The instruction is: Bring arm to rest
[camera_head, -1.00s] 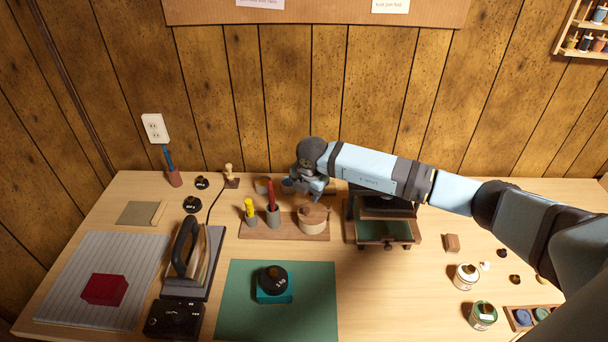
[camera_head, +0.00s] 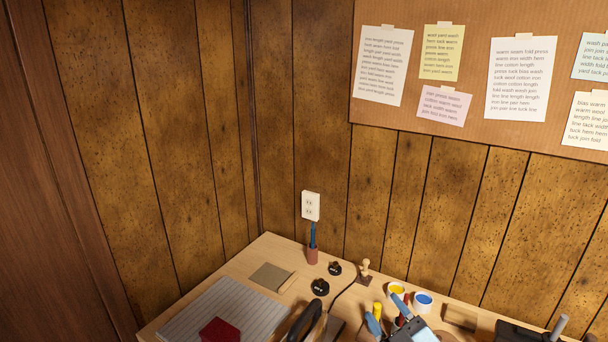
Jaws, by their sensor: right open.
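My right gripper (camera_head: 388,316) shows at the bottom edge, right of the middle, with its light blue fingers apart and nothing seen between them. It is above the back part of the wooden table (camera_head: 240,264), in front of small yellow and blue round containers. The bottom edge cuts off most of the right arm. My left gripper is not in view.
A red block (camera_head: 221,330) rests on a striped grey mat (camera_head: 240,306). The iron's dark handle (camera_head: 305,322) rises near the right gripper. A dark red holder (camera_head: 312,256), two black weights and a wooden stamp (camera_head: 365,270) stand at the back. A corkboard (camera_head: 470,60) hangs above.

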